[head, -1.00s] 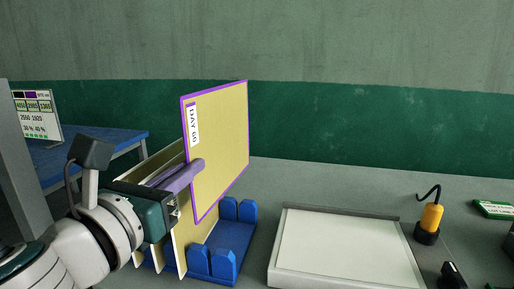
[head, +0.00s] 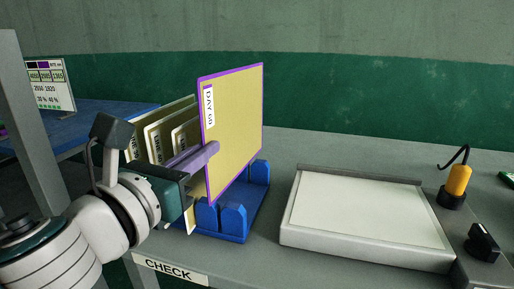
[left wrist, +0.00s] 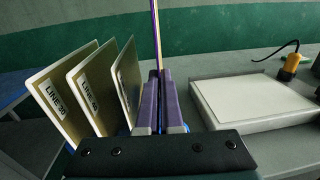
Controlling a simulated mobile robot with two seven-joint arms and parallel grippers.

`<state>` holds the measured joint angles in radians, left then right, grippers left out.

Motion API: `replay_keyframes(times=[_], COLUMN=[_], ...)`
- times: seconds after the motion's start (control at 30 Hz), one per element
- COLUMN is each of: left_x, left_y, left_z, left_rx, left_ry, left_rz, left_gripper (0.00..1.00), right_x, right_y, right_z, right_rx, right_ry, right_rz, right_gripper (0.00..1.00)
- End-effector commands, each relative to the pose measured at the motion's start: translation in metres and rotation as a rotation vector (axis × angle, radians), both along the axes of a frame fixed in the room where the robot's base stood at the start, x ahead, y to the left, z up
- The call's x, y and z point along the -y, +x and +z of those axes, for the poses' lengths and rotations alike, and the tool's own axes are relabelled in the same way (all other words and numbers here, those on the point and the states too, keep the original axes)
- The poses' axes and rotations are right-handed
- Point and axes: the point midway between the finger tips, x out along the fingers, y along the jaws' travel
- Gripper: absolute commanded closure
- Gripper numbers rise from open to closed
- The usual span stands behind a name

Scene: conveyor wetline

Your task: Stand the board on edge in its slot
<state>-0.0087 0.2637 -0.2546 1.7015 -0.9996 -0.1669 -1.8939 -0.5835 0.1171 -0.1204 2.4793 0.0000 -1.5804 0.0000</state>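The board (head: 236,125) is tan with a purple edge and a "DAY 60" label. It stands upright, on edge, above the blue slotted rack (head: 250,212). Its lower edge is close to the tops of the rack's posts; I cannot tell whether it has entered a slot. My left gripper (head: 208,152) is shut on the board from the left side. In the left wrist view the board (left wrist: 156,35) shows edge-on between the purple fingers (left wrist: 160,100). The rack is mostly hidden there. My right gripper is in neither view.
Several other boards labelled "LINE" (left wrist: 88,95) stand in a row left of the held one. A white-topped light panel (head: 365,215) lies to the right. Beyond it stands an orange tool (head: 458,182) with a black cord. A "CHECK" label (head: 170,270) marks the bench's front edge.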

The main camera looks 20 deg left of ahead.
Motion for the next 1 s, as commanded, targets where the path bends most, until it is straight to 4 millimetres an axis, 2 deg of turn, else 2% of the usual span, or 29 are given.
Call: replay_keyframes(times=[1.0], left_x=[0.0014], left_y=[0.0], left_z=[0.0008], left_rx=[0.003], left_ry=[-0.001], left_rz=[0.086], left_gripper=[1.0], right_x=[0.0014], right_y=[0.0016], right_z=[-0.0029], right_rx=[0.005], right_ry=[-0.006], right_rz=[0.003], right_gripper=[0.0])
